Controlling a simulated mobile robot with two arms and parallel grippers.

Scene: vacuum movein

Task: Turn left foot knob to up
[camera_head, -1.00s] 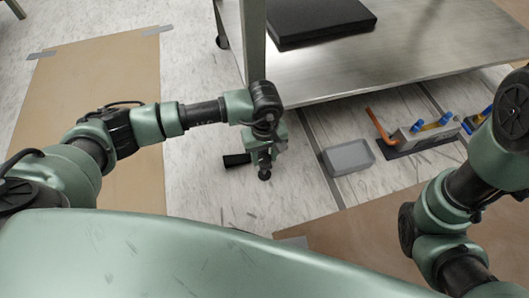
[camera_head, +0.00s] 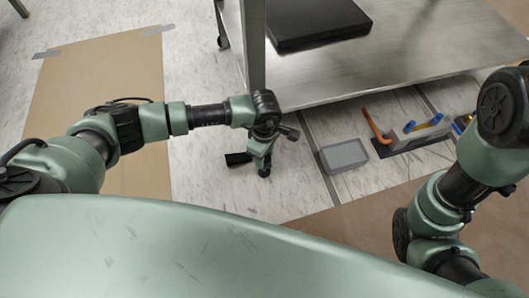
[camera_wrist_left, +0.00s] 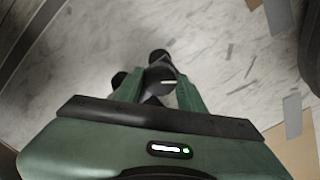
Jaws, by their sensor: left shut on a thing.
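The left foot knob (camera_wrist_left: 160,74) is a dark, round piece with a white line on it, between the fingers of my left gripper (camera_wrist_left: 159,92) in the left wrist view. The gripper's green fingers are shut on the knob, one on each side. In the head view, my left gripper (camera_head: 262,158) points down beside the front table leg, close to the floor. The knob is mostly hidden there by the gripper. Which way the knob's mark counts as up, I cannot tell. My right arm shows at the right, but its gripper is out of view.
A steel table (camera_head: 400,58) stands ahead with a black slab (camera_head: 315,22) on it. A grey box (camera_head: 345,156) and a tray of tools (camera_head: 412,136) lie on the floor to the right. Brown sheets (camera_head: 95,85) cover floor areas.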

